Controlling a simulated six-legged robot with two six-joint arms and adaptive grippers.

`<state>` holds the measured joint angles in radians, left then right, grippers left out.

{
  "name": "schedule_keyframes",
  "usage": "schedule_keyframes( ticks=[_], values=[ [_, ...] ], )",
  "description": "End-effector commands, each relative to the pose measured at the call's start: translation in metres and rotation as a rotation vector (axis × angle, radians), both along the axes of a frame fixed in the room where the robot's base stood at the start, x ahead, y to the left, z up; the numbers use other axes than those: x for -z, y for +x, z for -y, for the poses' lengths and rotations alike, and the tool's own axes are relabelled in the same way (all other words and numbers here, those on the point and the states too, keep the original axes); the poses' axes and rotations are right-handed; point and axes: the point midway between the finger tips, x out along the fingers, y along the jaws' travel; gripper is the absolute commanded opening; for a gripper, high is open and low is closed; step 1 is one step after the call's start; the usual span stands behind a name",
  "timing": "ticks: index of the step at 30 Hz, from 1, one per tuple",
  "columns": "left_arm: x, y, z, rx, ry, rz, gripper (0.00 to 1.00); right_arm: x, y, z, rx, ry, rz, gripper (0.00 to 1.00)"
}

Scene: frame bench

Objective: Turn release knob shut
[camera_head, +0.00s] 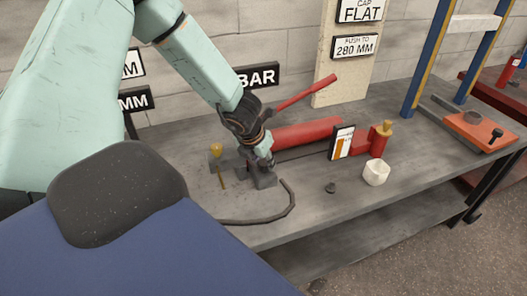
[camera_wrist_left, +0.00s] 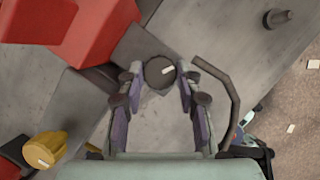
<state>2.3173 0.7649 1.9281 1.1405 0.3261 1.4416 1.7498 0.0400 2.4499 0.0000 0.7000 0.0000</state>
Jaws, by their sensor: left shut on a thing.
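The release knob (camera_wrist_left: 160,72) is a dark round knob with a pale mark on its face, seen between my fingertips in the left wrist view. My left gripper (camera_wrist_left: 160,80) is shut on it, one finger on each side. In the head view my left gripper (camera_head: 262,163) points down at the near-left end of the red pump (camera_head: 308,134), and the fingers and wrist hide the knob there. The pump's red body also shows in the left wrist view (camera_wrist_left: 95,30). My right gripper is in neither view.
A dark hose (camera_head: 290,200) curves on the bench (camera_head: 325,215) just right of the gripper. A brass-topped rod (camera_head: 217,150) stands left of it. The red pump handle (camera_head: 305,92) slants up behind. A gauge panel (camera_head: 342,142), white cup (camera_head: 376,172) and small dark cap (camera_head: 330,187) are to the right.

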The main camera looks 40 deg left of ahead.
Motion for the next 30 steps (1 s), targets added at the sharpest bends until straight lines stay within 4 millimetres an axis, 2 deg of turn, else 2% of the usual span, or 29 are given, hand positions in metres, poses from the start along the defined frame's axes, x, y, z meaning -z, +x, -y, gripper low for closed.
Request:
schedule_keyframes(
  ticks=[1,9,30],
  values=[
    [-0.005,-0.001,-0.001,0.043,-0.001,-0.003,0.03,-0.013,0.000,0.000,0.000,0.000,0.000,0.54],
    [-0.004,-0.001,-0.003,0.277,0.000,-0.004,0.03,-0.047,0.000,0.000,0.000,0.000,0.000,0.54],
    [-0.002,0.000,-0.004,0.494,0.002,-0.001,0.03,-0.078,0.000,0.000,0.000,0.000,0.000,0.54]
  ],
)
